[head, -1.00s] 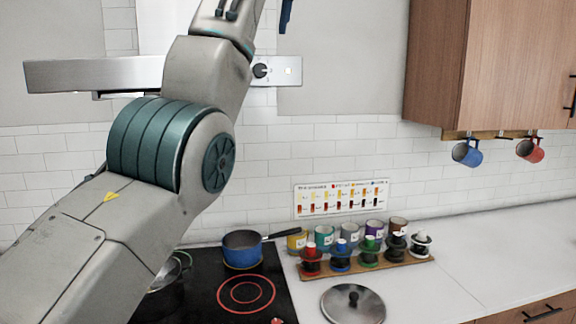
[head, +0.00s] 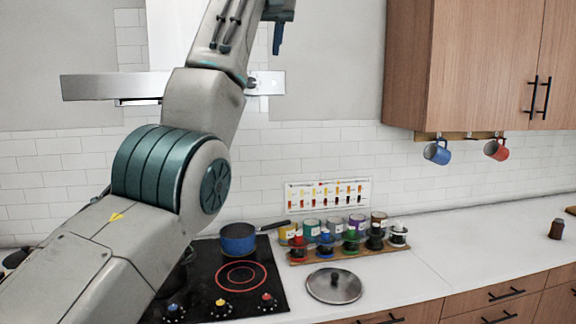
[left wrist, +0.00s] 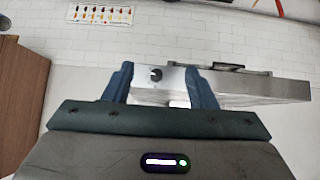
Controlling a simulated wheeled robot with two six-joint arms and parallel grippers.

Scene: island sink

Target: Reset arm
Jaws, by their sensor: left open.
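My left arm rises from the lower left of the head view, bent at its teal joint, in front of the stove and range hood. My left gripper (head: 278,24) is at the top edge of the head view, mostly cut off, with one blue finger showing. In the left wrist view, the two blue fingers of the left gripper (left wrist: 162,88) stand wide apart with nothing between them. The range hood (left wrist: 250,88) shows behind the fingers. My right gripper is in neither view.
A blue pan (head: 238,240) sits on the black cooktop (head: 205,290). A lid (head: 334,286) lies on the white counter. A rack (head: 350,250) holds several jars and bottles by the wall. A blue mug (head: 437,152) and a red mug (head: 497,150) hang under the wooden cabinet (head: 465,65).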

